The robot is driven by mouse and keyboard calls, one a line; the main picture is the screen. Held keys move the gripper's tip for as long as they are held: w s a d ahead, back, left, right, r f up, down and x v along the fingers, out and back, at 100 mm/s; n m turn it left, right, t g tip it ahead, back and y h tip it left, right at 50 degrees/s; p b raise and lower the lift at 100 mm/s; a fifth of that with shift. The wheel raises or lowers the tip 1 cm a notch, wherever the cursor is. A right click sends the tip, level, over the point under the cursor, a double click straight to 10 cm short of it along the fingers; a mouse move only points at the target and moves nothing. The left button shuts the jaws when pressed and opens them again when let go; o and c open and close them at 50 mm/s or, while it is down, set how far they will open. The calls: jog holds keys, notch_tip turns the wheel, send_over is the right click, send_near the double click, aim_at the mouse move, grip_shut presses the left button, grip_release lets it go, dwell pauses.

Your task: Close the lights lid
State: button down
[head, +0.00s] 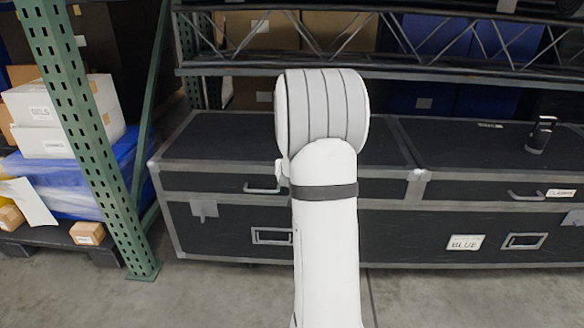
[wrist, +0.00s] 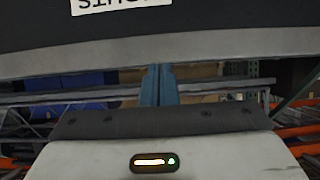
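No label reading "lights" is legible in either view. Two black cases with grey edging stand side by side in the head view, the left case (head: 225,225) and the right case (head: 420,225). Both have their lids down, the left lid (head: 215,140) and the right lid (head: 470,150). My arm covers part of the left case and hides my gripper in the head view. In the wrist view my gripper (wrist: 158,82) has its blue fingers together with nothing seen between them. A black panel (wrist: 220,25) with a grey edge and a cut-off white label lies just beyond the fingertips.
A dark cup-like object (head: 540,136) stands on the right lid. A green rack post (head: 85,140) rises at the left, by white boxes (head: 65,115) on a blue-wrapped pallet. A shelf beam (head: 420,72) runs above the cases. Concrete floor (head: 220,295) is clear in front.

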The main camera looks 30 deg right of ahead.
jog(key=shift+s+f+g, duration=0.2)
jog(key=shift+s+f, duration=0.2)
jog(key=shift+f, duration=0.45)
jog(key=shift+s+f+g, duration=0.2)
jog(key=shift+s+f, duration=0.15)
jog(key=shift+f, duration=0.45)
notch_tip(320, 180, up, 8)
jog(key=w+p, duration=0.1)
jog(key=p, duration=0.3)
jog(key=s+a+f, duration=0.4)
jog(key=s+a, duration=0.2)
jog(key=s, duration=0.1)
jog(key=s+a+r+n+g+y+p, duration=0.1)
jog(key=s+a+r+n+y+p, duration=0.15)
jog(key=a+r+p, duration=0.75)
jog(key=s+a+r+n+g+y+p, duration=0.1)
jog(key=s+a+r+n+y+p, duration=0.2)
jog(key=a+r+p, duration=0.75)
jog(key=s+a+r+n+g+y+p, duration=0.1)
jog(key=s+a+r+g+p, duration=0.1)
jog(key=s+r+p, duration=0.3)
jog(key=s+a+r+n+g+y+p, duration=0.1)
jog(key=s+r+p, duration=0.4)
jog(key=s+r, duration=0.6)
notch_tip(320, 180, up, 2)
jog(key=a+g, duration=0.1)
jog(key=a, duration=0.1)
jog(key=shift+s+a+g+p, duration=0.3)
jog(key=shift+s+a+p, duration=0.05)
